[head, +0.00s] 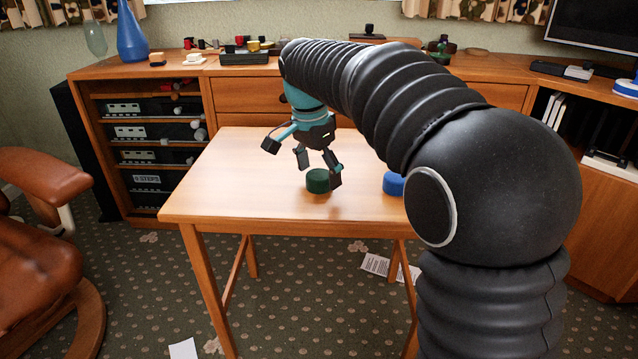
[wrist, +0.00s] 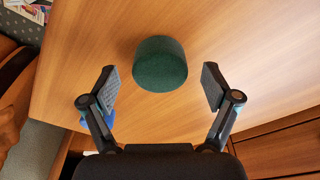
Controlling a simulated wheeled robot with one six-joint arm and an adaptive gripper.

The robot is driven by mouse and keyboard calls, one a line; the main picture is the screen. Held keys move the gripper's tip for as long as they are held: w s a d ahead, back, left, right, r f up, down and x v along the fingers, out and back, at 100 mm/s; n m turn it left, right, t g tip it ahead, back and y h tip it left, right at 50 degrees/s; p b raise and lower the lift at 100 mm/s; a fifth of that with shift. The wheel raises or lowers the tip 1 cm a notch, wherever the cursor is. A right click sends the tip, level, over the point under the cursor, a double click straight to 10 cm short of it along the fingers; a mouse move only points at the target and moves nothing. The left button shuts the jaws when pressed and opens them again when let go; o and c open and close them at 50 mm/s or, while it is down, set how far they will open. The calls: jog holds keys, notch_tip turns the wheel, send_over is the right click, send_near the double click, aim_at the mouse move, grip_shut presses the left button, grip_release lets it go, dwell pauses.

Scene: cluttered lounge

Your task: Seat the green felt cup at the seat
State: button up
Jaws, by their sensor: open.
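The green felt cup (head: 318,181) stands on the wooden table (head: 240,190) in the head view. It also shows in the wrist view (wrist: 160,64), where it looks like a short dark green cylinder with a plain flat face. My gripper (head: 318,168) is open just above and beside the cup. In the wrist view the two fingers (wrist: 160,88) are spread to either side, and the cup lies between and a little beyond them, apart from both. A blue round object (head: 393,184) stands on the table to the right, partly hidden by my arm. I cannot make out which thing is the seat.
A wooden cabinet (head: 240,92) with shelves and drawers stands behind the table. A brown leather chair (head: 40,235) is at the left. The table's left half is clear. Papers (head: 378,266) lie on the carpet beneath.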

aim_at(323, 173)
jog(key=shift+f, duration=0.45)
jog(key=c, duration=0.9)
jog(key=shift+c, duration=0.2)
jog(key=shift+r, duration=0.15)
jog(key=r, duration=0.2)
jog(key=r+p, duration=0.1)
jog(key=r, duration=0.1)
jog(key=shift+d+r+p, duration=0.2)
jog(key=shift+r+p, duration=0.1)
jog(key=s+d+r+p, duration=0.1)
jog(key=s+d+r, duration=0.4)
jog(key=d, duration=0.5)
jog(key=shift+d+r, duration=0.15)
jog(key=shift+r, duration=0.45)
